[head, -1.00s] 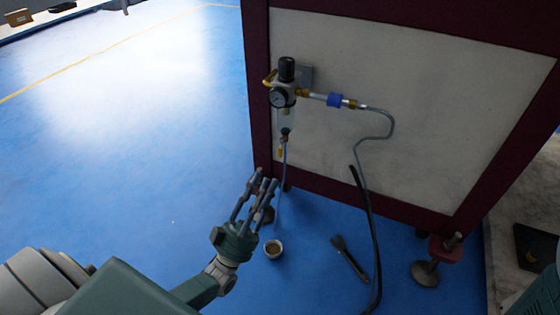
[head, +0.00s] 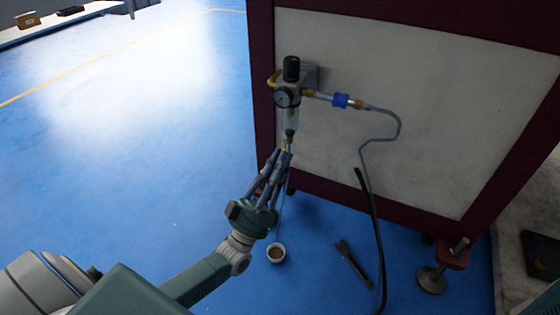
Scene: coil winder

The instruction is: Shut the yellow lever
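The filter-regulator (head: 292,72) with its round gauge (head: 287,97) is mounted on the pale panel, upper middle of the head view. Below its clear bowl, a small bit of yellow (head: 285,149), likely the yellow lever, shows at the drain fitting. My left gripper (head: 281,152) points up, its fingertips close around or in front of this spot and mostly hiding it. The fingers lie close together with narrow gaps; I cannot tell whether they are shut or touch the lever. My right gripper is not in view.
A blue fitting (head: 340,100) leads to a thin bent hose (head: 398,125). A black hose (head: 374,230) hangs to the floor. A small cup (head: 275,252) and a dark tool (head: 352,264) lie on the blue floor. The machine's foot (head: 431,279) stands at right. The floor at left is clear.

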